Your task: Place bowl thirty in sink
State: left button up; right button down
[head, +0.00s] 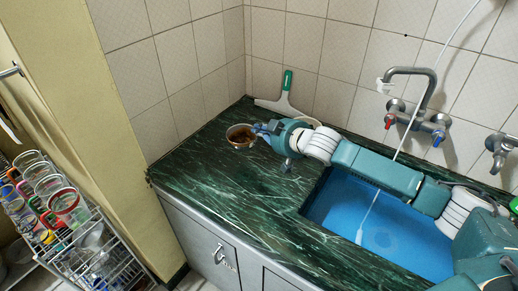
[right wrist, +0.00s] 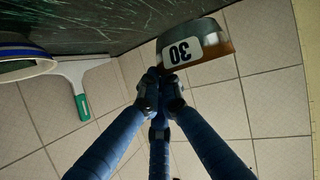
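Bowl thirty (head: 240,136) is a small metal bowl with a brown inside, at the back left of the dark green counter. In the right wrist view the bowl (right wrist: 195,48) shows its white "30" label upside down. My right gripper (head: 262,130) reaches across the sink to the bowl's right side. In the right wrist view its blue fingers (right wrist: 162,88) come together at the bowl's rim and look shut on it. I cannot tell whether the bowl is clear of the counter. The sink (head: 390,233) has a blue basin and lies front right, partly under my right arm. My left gripper is not in view.
A white squeegee with a green handle (head: 287,82) leans at the back wall. A white round dish (head: 308,121) is partly hidden behind my arm. A tap (head: 425,95) is above the sink. A rack of glasses (head: 75,235) stands at left. The counter's front left (head: 235,200) is clear.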

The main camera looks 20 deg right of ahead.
jog(key=shift+f, duration=3.8)
jog(key=shift+f, duration=0.1)
jog(key=c, duration=2)
grip_release()
jog(key=shift+f, duration=0.1)
